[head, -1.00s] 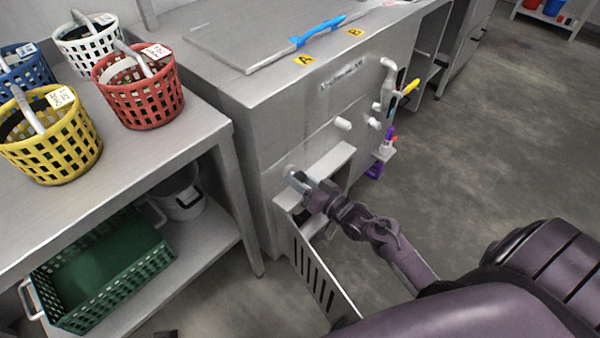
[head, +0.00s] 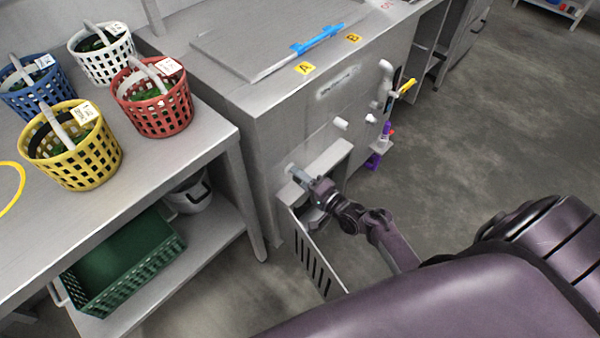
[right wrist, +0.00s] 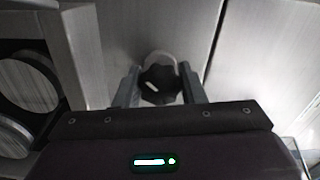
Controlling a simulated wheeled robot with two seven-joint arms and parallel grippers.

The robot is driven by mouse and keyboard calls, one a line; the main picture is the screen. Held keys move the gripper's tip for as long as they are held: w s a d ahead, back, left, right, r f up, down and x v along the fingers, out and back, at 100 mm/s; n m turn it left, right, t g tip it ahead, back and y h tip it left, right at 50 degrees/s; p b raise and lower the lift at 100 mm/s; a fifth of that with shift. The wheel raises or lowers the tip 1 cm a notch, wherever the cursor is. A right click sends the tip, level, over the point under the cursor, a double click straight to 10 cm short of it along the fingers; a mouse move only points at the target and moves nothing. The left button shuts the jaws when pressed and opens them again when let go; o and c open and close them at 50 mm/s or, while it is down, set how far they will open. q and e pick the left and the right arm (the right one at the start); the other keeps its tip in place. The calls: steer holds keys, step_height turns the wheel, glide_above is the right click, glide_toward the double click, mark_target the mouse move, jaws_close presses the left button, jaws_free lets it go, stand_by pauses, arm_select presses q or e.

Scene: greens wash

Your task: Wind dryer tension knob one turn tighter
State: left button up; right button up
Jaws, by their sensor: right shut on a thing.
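The tension knob (right wrist: 158,84) is black and lobed with a white mark, and shows in the right wrist view against a grey metal panel with a pale ring behind it. My right gripper (right wrist: 160,88) is shut on it, one finger on each side. In the head view my right gripper (head: 298,175) reaches the lower left of the dryer's grey front (head: 290,130), where its fingers hide the knob. The white mark slants from upper left to lower right. My left gripper is in neither current view.
A slotted panel (head: 318,258) hangs open below my right gripper. White pegs (head: 341,123) and a pipe (head: 386,72) stick out of the dryer front. Yellow (head: 75,160), red (head: 155,110), blue and white baskets stand on the left table, above a green crate (head: 120,262).

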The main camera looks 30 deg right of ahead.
steer(key=m+p, duration=0.1)
steer(key=m, duration=0.2)
steer(key=shift+r, duration=0.2)
steer(key=shift+m+p, duration=0.5)
steer(key=shift+m, duration=0.4)
steer(key=m+p, duration=0.1)
steer(key=m, duration=0.4)
steer(key=shift+p, duration=0.35)
steer(key=m+p, duration=0.1)
steer(key=m, duration=0.4)
steer(key=shift+d, duration=0.1)
arm_select(q)
steer(key=s+a+f, duration=0.2)
steer(key=s+f, duration=0.4)
steer(key=s, duration=0.3)
steer(key=shift+a, duration=0.35)
arm_select(e)
steer(key=shift+m, duration=0.3)
arm_select(q)
steer(key=shift+w+r, duration=0.1)
steer(key=shift+w, duration=0.25)
